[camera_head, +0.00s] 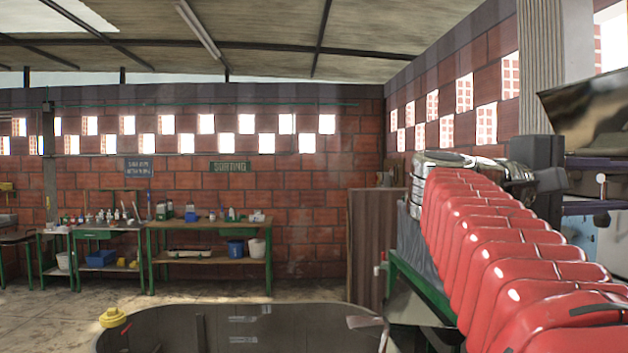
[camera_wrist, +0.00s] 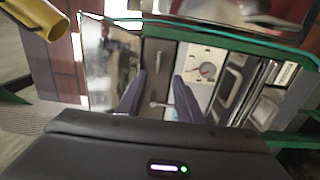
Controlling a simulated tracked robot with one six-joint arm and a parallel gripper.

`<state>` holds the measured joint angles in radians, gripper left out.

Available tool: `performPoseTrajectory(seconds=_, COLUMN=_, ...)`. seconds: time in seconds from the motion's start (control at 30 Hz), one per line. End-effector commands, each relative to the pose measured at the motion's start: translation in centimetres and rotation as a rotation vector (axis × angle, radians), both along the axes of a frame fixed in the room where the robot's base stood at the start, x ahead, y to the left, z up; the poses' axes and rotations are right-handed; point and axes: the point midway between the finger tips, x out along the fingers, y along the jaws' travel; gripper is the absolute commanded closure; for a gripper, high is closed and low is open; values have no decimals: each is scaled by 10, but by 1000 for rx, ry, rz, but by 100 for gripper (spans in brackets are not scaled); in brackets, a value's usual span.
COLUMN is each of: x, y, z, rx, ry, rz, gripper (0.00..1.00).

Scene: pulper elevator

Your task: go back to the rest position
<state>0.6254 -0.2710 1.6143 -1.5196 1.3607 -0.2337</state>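My gripper (camera_wrist: 158,98) shows in the wrist view, with its two dark fingers standing apart. Nothing is clearly held between them. Behind the gap is a grey-brown panel (camera_wrist: 158,58) with a small metal handle at its lower part. A white panel with a round dial (camera_wrist: 207,70) is just right of the fingers. I cannot tell how far these panels are from the fingertips. I cannot pick out my gripper with certainty in the head view.
A row of red elevator buckets (camera_head: 500,255) fills the right of the head view. Workbenches (camera_head: 205,224) with bottles and tubs stand along the brick wall (camera_head: 320,185). Open concrete floor (camera_head: 50,318) lies at left. A yellow tube (camera_wrist: 38,18) is upper left in the wrist view.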

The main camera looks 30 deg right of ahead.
Motion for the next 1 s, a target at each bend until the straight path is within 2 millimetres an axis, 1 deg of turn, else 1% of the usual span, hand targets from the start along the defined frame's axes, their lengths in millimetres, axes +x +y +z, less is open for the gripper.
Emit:
performPoseTrajectory(seconds=0.4, x=0, y=0, z=0, rx=-2, ry=-4, rz=0, gripper=67)
performPoseTrajectory(seconds=0.47, x=3, y=-2, z=0, rx=-5, ry=-15, rz=13, gripper=67)
performPoseTrajectory(seconds=0.57, x=12, y=-5, z=-14, rx=27, ry=-49, rz=46, gripper=67)
performPoseTrajectory(seconds=0.67, x=27, y=-10, z=-47, rx=99, ry=-91, rz=92, gripper=67)
performPoseTrajectory(seconds=0.7, x=34, y=-11, z=-65, rx=137, ry=-112, rz=113, gripper=67)
performPoseTrajectory(seconds=0.77, x=43, y=-9, z=-92, rx=198, ry=-148, rz=145, gripper=67)
performPoseTrajectory(seconds=0.8, x=50, y=-6, z=-112, rx=241, ry=-176, rz=167, gripper=67)
performPoseTrajectory(seconds=0.87, x=61, y=2, z=-139, rx=304, ry=-216, rz=204, gripper=67)
performPoseTrajectory(seconds=0.9, x=69, y=9, z=-157, rx=348, ry=-244, rz=227, gripper=67)
performPoseTrajectory(seconds=0.97, x=80, y=21, z=-183, rx=411, ry=-287, rz=261, gripper=67)
performPoseTrajectory(seconds=1.0, x=88, y=31, z=-200, rx=454, ry=-314, rz=285, gripper=67)
